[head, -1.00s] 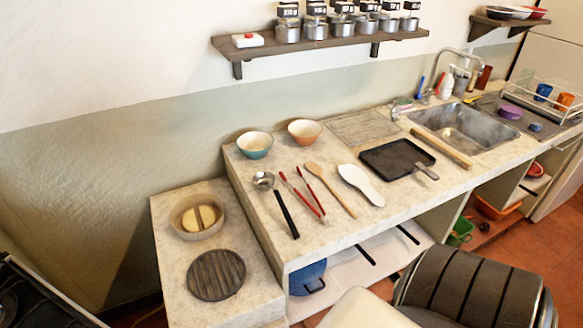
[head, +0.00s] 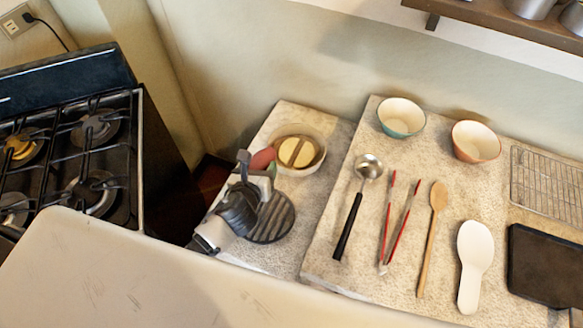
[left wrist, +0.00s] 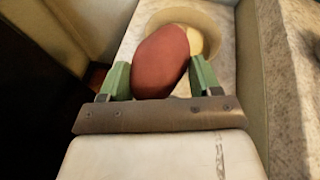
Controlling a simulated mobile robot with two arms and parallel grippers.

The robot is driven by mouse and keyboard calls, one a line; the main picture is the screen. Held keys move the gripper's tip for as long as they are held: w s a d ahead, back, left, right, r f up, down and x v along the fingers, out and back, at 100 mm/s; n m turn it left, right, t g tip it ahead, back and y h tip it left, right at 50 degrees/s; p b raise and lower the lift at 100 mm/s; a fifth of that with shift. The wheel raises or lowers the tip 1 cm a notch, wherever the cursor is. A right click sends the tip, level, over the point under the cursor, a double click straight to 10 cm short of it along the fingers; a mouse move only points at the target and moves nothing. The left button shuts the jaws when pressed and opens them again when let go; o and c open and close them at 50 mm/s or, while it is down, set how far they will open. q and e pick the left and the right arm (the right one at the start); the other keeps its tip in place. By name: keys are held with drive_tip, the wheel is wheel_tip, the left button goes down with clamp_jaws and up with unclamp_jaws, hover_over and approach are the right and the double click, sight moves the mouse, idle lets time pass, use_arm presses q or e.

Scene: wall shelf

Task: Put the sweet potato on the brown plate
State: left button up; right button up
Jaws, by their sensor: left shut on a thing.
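The sweet potato (head: 262,159) is reddish brown and held between the fingers of my left gripper (head: 257,168). In the left wrist view the sweet potato (left wrist: 160,62) sits between the two green fingers of the gripper (left wrist: 161,78). My left gripper is shut on it, above the low counter. A dark, ribbed round disc (head: 284,218), the most plate-like thing here, lies on this counter, partly hidden behind the gripper and wrist. My right gripper is not in view.
A pale bowl (head: 317,134) holding a round yellow lid-like piece stands behind the disc; in the left wrist view its rim (left wrist: 165,18) is beyond the potato. A stove (head: 105,140) is at left. A higher counter (head: 330,268) with bowls and utensils rises at right.

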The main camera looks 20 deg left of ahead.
use_arm(q)
drive_tip(key=f, duration=0.3)
drive_tip(key=shift+w+a+f+h, duration=0.15)
drive_tip(key=shift+w+f+h, duration=0.15)
drive_tip(key=shift+w, duration=0.05)
drive_tip(key=w+a+f+b, duration=0.4)
drive_tip(key=b, duration=0.1)
drive_tip(key=shift+w+a+f, duration=0.25)
drive_tip(key=shift+w+f, duration=0.05)
drive_tip(key=shift+f, duration=0.1)
drive_tip(key=w+a+f+b, duration=0.2)
drive_tip(key=w+a, duration=0.1)
drive_tip(key=shift+a+f+b, duration=0.1)
drive_tip(key=shift+b, duration=0.3)
drive_tip(key=shift+w+a, duration=0.15)
wheel_tip(320, 180, down, 4)
drive_tip(key=b, duration=0.4)
drive_tip(key=shift+f+b, duration=0.1)
drive_tip(key=shift+b, duration=0.2)
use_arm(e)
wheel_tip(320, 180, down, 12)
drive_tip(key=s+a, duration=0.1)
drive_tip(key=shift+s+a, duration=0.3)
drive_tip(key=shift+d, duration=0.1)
